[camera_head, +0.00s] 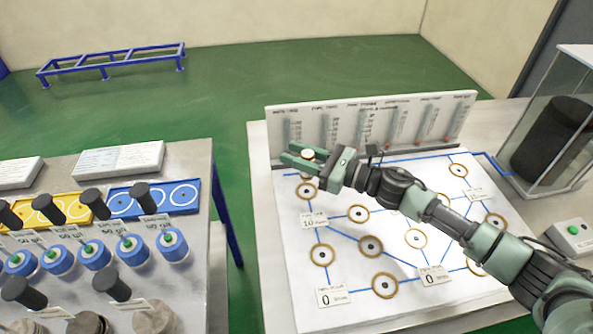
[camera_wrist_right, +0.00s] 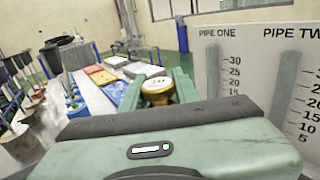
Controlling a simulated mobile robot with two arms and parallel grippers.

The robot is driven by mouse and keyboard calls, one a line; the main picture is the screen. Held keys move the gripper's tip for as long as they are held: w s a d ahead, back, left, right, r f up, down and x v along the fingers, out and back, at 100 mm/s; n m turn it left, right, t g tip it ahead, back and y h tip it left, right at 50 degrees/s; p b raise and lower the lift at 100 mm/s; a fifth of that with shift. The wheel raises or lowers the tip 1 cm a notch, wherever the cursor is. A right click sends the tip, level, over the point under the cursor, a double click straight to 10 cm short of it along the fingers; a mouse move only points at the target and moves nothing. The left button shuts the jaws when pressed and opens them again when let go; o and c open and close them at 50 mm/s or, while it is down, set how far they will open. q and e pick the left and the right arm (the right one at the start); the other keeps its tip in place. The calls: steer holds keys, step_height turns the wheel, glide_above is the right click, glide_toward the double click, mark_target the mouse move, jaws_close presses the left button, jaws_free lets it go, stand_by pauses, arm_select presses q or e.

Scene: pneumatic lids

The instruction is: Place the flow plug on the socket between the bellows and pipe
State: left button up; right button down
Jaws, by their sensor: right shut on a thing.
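My right gripper (camera_head: 301,157) is shut on a gold plug with a pale, marked top (camera_head: 308,154). It holds the plug above the far left part of the white board (camera_head: 285,262). In the right wrist view the plug (camera_wrist_right: 157,90) sits upright between the green fingers. Ring-shaped sockets joined by blue lines cover the board, such as one (camera_head: 322,254) at the left and one (camera_head: 370,245) near the middle. A dark ribbed cylinder, probably the bellows (camera_head: 550,140), stands in a clear case at the right. My left gripper is not in view.
A panel of upright scaled pipes (camera_head: 370,128) stands at the board's back, close to my right gripper. The left table holds blue plugs (camera_head: 172,244), black handles, and yellow (camera_head: 72,207) and blue (camera_head: 186,191) trays. A gap separates the tables. A green-button box (camera_head: 574,237) sits at right.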

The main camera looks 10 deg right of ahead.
step_height(320, 180, down, 6)
steer(key=shift+r, duration=0.25)
steer(key=shift+f, duration=0.15)
steer(key=c, duration=1.1)
jaws_free()
steer(key=shift+o, duration=0.2)
